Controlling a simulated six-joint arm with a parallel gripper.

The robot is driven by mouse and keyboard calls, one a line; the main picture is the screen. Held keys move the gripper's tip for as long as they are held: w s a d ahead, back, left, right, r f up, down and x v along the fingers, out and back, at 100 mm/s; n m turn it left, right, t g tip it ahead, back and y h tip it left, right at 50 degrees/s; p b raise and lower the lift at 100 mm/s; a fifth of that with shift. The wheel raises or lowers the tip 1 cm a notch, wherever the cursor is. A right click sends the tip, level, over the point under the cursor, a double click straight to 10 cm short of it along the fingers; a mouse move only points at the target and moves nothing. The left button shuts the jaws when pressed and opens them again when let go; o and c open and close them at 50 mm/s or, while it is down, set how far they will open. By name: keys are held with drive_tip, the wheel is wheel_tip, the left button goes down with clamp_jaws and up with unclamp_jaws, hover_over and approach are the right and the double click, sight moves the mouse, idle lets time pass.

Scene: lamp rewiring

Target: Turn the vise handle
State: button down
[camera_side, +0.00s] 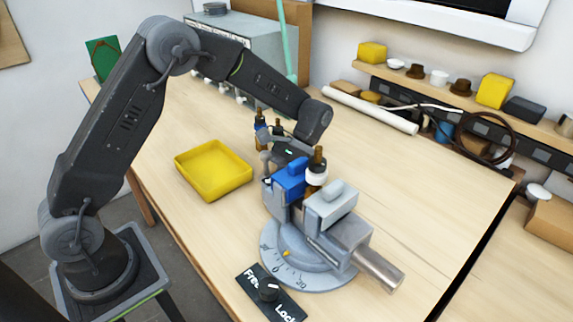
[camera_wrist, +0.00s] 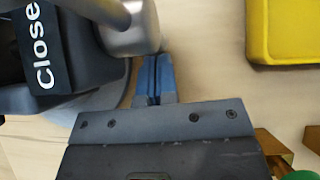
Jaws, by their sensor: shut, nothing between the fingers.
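The grey vise (camera_side: 338,235) stands on a round graduated base on the wooden table in the side view. Its jaws hold a brass-and-white lamp part (camera_side: 316,172) upright, between a blue block and a light grey block. The metal vise handle (camera_wrist: 128,28) shows close up at the top of the wrist view, beside a black "Close" label (camera_wrist: 42,55). My gripper (camera_wrist: 153,60) is shut and empty, with its blue fingertips right beside the handle's rounded end. I cannot tell whether they touch. In the side view the fingers are mostly hidden behind the vise.
An open yellow tray (camera_side: 213,170) lies left of the vise; it also shows in the wrist view (camera_wrist: 283,35). A black "Free/Lock" knob plate (camera_side: 270,292) is in front. Small brass-topped parts (camera_side: 277,126) stand behind the vise.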

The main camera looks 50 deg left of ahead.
idle(0.4)
drive_tip(key=v, duration=1.2)
